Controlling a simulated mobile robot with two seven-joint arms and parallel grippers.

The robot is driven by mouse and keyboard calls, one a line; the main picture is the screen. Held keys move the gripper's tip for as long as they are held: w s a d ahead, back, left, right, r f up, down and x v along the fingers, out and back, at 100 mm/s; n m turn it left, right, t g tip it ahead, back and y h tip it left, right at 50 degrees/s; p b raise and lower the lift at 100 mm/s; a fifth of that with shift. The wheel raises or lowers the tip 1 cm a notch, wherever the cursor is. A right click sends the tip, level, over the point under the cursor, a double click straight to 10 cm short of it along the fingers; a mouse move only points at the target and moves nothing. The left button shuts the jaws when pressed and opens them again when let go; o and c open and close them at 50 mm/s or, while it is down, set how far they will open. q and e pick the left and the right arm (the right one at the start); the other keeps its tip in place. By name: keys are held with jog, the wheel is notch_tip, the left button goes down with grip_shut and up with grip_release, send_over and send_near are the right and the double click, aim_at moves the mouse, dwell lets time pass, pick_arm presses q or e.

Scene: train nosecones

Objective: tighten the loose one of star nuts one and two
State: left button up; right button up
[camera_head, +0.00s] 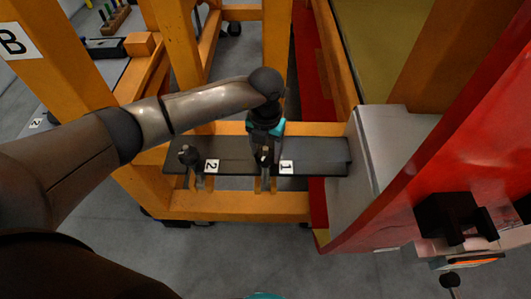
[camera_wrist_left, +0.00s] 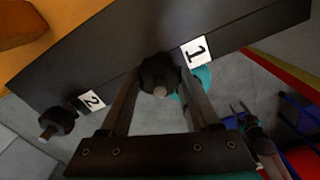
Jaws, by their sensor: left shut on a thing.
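Star nut one (camera_wrist_left: 158,75) is a dark lobed knob with a pale stud end, on the dark bar (camera_wrist_left: 85,60) by the white label 1. My left gripper (camera_head: 265,155) reaches down over it, and in the left wrist view its two fingers (camera_wrist_left: 158,85) stand on either side of it. The gripper is shut on star nut one. Star nut two (camera_head: 188,155) sits to the left on the same bar, by label 2, untouched; it also shows in the left wrist view (camera_wrist_left: 57,121). My right gripper does not show in the head view; a small two-pronged shape low right in the left wrist view is unclear.
Orange frame beams (camera_head: 235,206) surround the bar. A grey block (camera_head: 375,150) and the red train nose (camera_head: 480,130) stand close on the right. A trolley with an orange block (camera_head: 139,44) is at the back left. Grey floor is open in front.

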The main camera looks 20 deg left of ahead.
pick_arm(q)
jog(key=m+b, duration=0.4)
jog(key=m, duration=0.2)
jog(key=shift+f+m, duration=0.15)
jog(key=shift+m, duration=0.15)
jog(key=shift+m+b, duration=2.1)
jog(key=shift+m, duration=0.4)
jog(key=o, duration=1.4)
jog(key=shift+r, duration=0.2)
notch_tip(320, 180, up, 15)
jog(key=shift+r+b, duration=0.1)
jog(key=shift+b, duration=0.4)
